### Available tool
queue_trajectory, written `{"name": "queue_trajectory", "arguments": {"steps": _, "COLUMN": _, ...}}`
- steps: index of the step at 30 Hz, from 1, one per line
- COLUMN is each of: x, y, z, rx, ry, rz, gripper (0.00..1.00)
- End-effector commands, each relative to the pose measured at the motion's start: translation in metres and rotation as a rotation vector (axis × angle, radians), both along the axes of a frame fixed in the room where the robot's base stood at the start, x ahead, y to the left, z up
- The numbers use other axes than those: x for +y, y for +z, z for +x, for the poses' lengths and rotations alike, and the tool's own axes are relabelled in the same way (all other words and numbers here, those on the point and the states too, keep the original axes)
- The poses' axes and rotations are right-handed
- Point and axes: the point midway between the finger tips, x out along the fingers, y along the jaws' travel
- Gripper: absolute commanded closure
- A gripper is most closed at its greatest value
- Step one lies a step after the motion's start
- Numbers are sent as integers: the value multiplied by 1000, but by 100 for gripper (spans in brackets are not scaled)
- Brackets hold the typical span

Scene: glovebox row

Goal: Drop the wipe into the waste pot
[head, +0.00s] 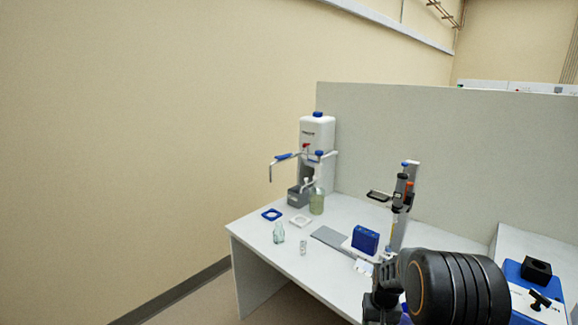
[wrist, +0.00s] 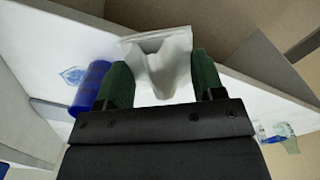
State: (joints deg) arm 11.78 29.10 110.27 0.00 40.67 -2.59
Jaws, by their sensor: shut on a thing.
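My gripper (wrist: 161,82) has its two green fingers on either side of a white, folded wipe (wrist: 160,50) in the wrist view and is shut on it. A blue cylinder (wrist: 91,84), possibly the waste pot, shows just left of the left finger, apart from the wipe. Its opening cannot be made out. In the head view my dark arm covers the front right of the bench, so my fingers and the wipe cannot be made out clearly there.
A grey partition (head: 440,150) stands behind. A black block (head: 536,270) sits at right.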

Motion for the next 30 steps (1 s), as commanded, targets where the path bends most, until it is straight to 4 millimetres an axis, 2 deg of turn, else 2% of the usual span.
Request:
{"name": "queue_trajectory", "arguments": {"steps": 1, "x": 13, "y": -9, "z": -4, "rx": 6, "ry": 14, "rz": 1, "gripper": 67}}
{"name": "queue_trajectory", "arguments": {"steps": 6, "x": 53, "y": -41, "z": -20, "rx": 5, "ry": 72, "rz": 1, "gripper": 67}}
{"name": "queue_trajectory", "arguments": {"steps": 12, "x": 79, "y": -58, "z": -34, "rx": 1, "ry": 140, "rz": 0, "gripper": 67}}
{"name": "queue_trajectory", "arguments": {"steps": 17, "x": 87, "y": -60, "z": -35, "rx": -1, "ry": 160, "rz": 0, "gripper": 67}}
{"name": "queue_trajectory", "arguments": {"steps": 30, "x": 87, "y": -60, "z": -35, "rx": -1, "ry": 161, "rz": 0, "gripper": 67}}
